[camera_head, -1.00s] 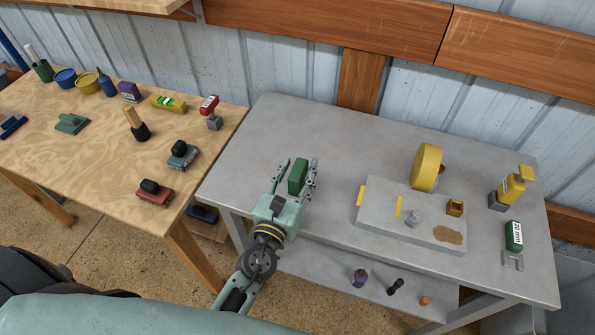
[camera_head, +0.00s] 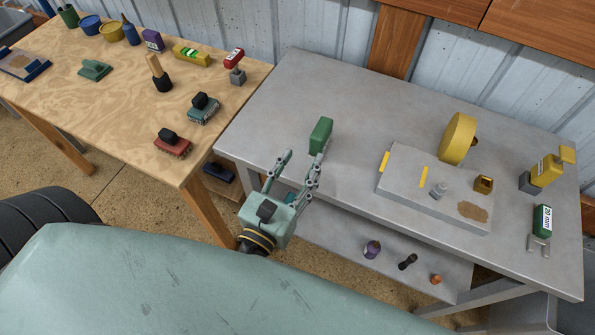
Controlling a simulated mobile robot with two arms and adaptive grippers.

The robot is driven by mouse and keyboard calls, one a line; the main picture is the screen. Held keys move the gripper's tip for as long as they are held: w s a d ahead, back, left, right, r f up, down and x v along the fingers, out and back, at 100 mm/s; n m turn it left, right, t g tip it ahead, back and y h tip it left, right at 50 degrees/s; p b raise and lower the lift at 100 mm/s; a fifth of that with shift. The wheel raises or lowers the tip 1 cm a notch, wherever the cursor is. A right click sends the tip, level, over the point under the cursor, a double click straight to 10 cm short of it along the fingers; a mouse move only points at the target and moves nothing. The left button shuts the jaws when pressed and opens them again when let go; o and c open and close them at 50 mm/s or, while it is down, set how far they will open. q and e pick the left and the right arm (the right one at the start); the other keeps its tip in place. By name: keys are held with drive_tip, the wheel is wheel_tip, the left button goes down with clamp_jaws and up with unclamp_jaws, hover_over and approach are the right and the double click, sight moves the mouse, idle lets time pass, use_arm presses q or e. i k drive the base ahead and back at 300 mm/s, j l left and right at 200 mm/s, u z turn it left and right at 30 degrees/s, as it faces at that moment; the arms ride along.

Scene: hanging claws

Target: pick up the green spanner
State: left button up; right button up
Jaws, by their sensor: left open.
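The green spanner (camera_head: 543,220) is at the far right of the grey table, with a white "20 mm" label on its green handle and a grey forked jaw. A plain green block (camera_head: 321,135) stands on the grey table near the middle left. My left gripper (camera_head: 301,163) is open and empty at the table's front edge, its fingertips just short of the green block and far to the left of the spanner. My right gripper is not in view.
A grey raised plate (camera_head: 400,185) with a yellow disc (camera_head: 458,139) behind it lies between gripper and spanner. A yellow tool (camera_head: 546,171) stands behind the spanner. The wooden table (camera_head: 120,125) at left holds several items. The grey table's back left is clear.

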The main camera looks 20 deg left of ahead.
sight(542, 219)
drive_tip(key=z, duration=1.2)
